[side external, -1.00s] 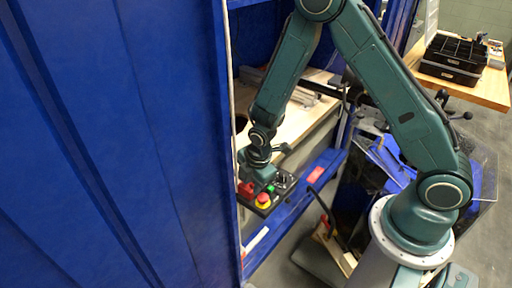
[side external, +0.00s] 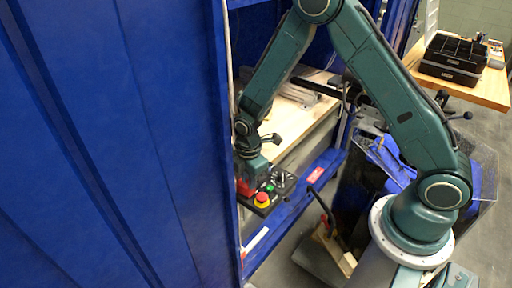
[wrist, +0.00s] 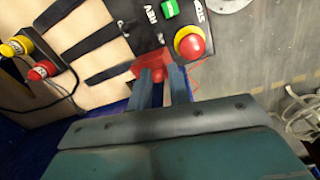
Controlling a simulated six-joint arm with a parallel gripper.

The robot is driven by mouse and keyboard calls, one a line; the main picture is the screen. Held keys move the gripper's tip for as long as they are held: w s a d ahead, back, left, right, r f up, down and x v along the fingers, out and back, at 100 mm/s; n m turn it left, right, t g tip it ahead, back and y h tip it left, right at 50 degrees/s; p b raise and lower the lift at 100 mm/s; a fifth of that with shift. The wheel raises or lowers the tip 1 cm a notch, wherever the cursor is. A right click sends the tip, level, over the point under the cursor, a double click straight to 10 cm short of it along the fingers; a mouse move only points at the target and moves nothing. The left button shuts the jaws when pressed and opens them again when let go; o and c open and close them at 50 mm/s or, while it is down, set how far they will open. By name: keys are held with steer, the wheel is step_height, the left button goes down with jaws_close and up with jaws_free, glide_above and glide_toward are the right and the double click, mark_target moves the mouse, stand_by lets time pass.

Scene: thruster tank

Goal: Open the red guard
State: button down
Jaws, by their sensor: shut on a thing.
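The red guard (wrist: 150,63) sits at the edge of the black control panel (wrist: 143,36) in the wrist view. My gripper (wrist: 161,88) is shut on the red guard, with its red part showing between the two fingers. In the side view the red guard (side external: 244,188) shows just below my gripper (side external: 247,178), at the left end of the panel (side external: 279,186). The fingertips are small there and partly hidden. I cannot tell the guard's exact angle.
A red mushroom button on a yellow ring (wrist: 189,42) and a green button (wrist: 170,9) lie close to the fingers on the panel. A blue curtain-like wall (side external: 120,140) stands close on the left. A wooden bench top (side external: 290,125) lies behind.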

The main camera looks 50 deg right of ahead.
steer(key=shift+w+r, duration=0.25)
steer(key=shift+w, duration=0.2)
steer(key=c, duration=1.4)
jaws_free()
steer(key=shift+s+f, duration=0.1)
steer(key=shift+s, duration=0.05)
step_height(320, 180, up, 14)
steer(key=shift+s+a, duration=0.25)
steer(key=shift+s, duration=0.2)
steer(key=shift+f, duration=0.1)
